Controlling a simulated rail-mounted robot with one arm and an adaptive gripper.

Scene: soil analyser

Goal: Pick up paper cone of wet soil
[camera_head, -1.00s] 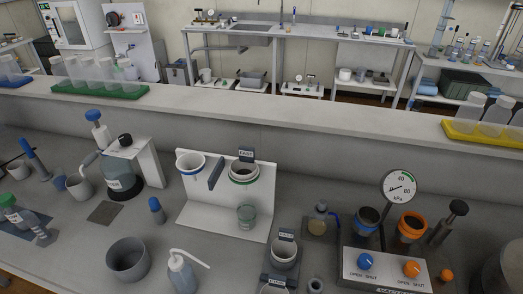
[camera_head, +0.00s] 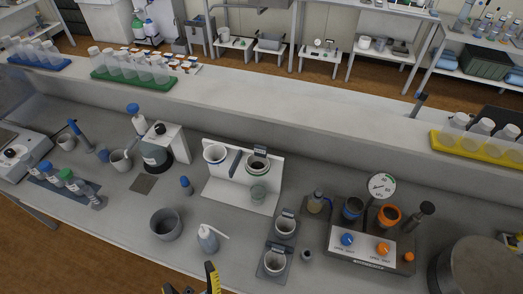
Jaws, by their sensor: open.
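A white stand (camera_head: 238,195) on the bench holds two round holders side by side. The right holder (camera_head: 257,167), below a small tag, has a white rim and dark brownish contents, possibly the paper cone of wet soil. The left holder (camera_head: 215,153) looks pale inside. A small clear beaker (camera_head: 258,193) stands beneath the right holder. Two more pale cups, one behind (camera_head: 285,226) and one in front (camera_head: 275,262), sit in dark grey holders. My gripper (camera_head: 190,281), yellow and black, shows partly at the bottom edge, open, in front of and apart from the stand. Its lower part is cut off.
A control box (camera_head: 362,246) with blue and orange knobs and a gauge (camera_head: 382,186) is at the right. A raised shelf (camera_head: 300,100) runs behind, bearing tube racks.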

